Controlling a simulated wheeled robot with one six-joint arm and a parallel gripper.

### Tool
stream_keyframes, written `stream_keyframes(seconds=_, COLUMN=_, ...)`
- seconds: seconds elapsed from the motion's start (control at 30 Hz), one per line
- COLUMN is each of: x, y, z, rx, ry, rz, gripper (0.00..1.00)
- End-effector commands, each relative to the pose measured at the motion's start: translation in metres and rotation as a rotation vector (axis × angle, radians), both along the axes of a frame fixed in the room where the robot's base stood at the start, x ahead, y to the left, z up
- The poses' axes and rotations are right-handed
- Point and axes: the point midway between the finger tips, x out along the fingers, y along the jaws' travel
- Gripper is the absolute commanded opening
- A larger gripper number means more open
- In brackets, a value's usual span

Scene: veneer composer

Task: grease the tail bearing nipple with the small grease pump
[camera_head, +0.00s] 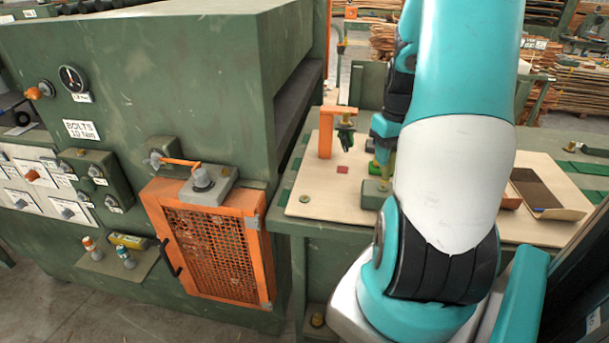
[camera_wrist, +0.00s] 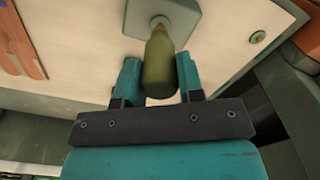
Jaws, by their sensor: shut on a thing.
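My gripper (camera_wrist: 158,78) is shut on an olive-green cylinder (camera_wrist: 160,65), which looks like the small grease pump. It lies between my two teal fingers in the wrist view. Its far end reaches a small pale fitting (camera_wrist: 159,22) on a green block (camera_wrist: 186,17); I cannot tell whether they touch. That fitting may be the tail bearing nipple. In the head view my gripper (camera_head: 383,152) is above the board, partly hidden by my arm. A green block (camera_head: 374,194) stands just below it.
An orange post (camera_head: 326,135) with a dark green thing (camera_head: 346,133) hanging from its arm stands left of my gripper. A brown-lined tray (camera_head: 545,192) lies right. The green machine (camera_head: 190,80) stands left.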

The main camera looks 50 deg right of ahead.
Motion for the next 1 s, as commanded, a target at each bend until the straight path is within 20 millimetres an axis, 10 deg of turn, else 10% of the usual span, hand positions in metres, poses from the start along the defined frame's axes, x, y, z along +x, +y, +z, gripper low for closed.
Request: stream_keyframes(seconds=1.0, x=0.0, y=0.0, z=-0.017, rx=0.0, ry=0.0, rz=0.0, gripper=0.12)
